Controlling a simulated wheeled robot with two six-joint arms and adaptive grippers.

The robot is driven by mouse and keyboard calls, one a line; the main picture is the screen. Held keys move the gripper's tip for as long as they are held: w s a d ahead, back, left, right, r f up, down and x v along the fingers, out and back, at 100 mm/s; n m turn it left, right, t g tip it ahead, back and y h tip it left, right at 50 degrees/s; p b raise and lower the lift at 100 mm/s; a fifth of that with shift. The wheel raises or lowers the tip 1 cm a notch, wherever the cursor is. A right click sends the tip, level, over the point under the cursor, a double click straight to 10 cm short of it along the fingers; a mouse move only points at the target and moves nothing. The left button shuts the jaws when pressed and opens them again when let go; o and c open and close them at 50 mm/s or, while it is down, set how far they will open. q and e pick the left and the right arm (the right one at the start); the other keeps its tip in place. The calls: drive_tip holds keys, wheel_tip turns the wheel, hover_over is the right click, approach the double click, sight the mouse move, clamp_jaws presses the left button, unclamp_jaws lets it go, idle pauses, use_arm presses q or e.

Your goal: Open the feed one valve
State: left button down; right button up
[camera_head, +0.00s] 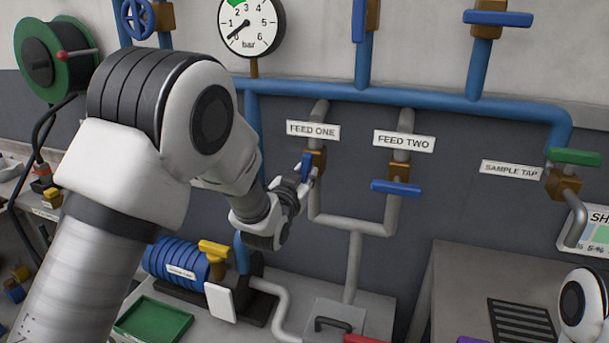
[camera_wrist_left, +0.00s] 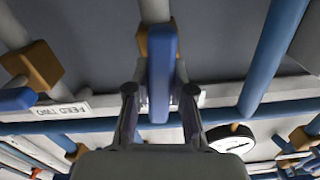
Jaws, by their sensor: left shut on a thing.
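The feed one valve has a brass body (camera_head: 317,160) on a grey pipe under the FEED ONE label (camera_head: 313,131). Its blue handle (camera_head: 306,165) is partly hidden by my left gripper (camera_head: 303,182). In the left wrist view the blue handle (camera_wrist_left: 162,75) lies between the two fingers of my left gripper (camera_wrist_left: 160,100), which is shut on it. There the handle looks upright, in line with the pipe behind it. My right gripper is not in view; only part of my right arm shows at the lower right.
The feed two valve handle (camera_head: 396,187) sits crosswise close to the right. A pressure gauge (camera_head: 249,27) reads near zero. The sample tap's green handle (camera_head: 574,156) is farther right. A blue pump motor (camera_head: 176,263) and a green tray (camera_head: 152,320) are below.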

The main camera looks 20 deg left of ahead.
use_arm(q)
drive_tip(key=c, duration=1)
unclamp_jaws()
drive_tip(key=shift+s, duration=0.1)
drive_tip(key=s, duration=1.2)
drive_tip(key=shift+a, duration=0.2)
